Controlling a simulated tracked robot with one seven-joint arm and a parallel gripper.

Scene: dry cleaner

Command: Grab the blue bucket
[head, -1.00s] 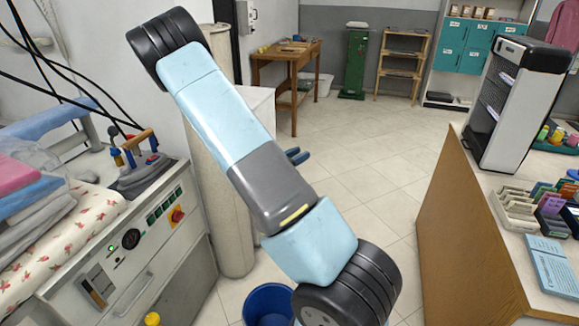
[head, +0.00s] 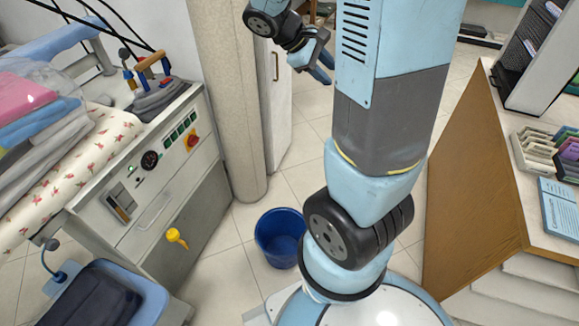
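The blue bucket (head: 279,242) stands upright on the tiled floor, between the pressing machine and my arm's base. Its open top faces up and its inside looks empty. Its right edge is close to my dark arm joint in the picture. My gripper (head: 325,67) is at the upper middle, high above the floor and well apart from the bucket. Its two blue fingers look spread, with nothing seen between them. My arm's upper link hides part of the view right of the gripper.
A wooden counter (head: 470,180) is on the right. Floor around the bucket's front and left is clear.

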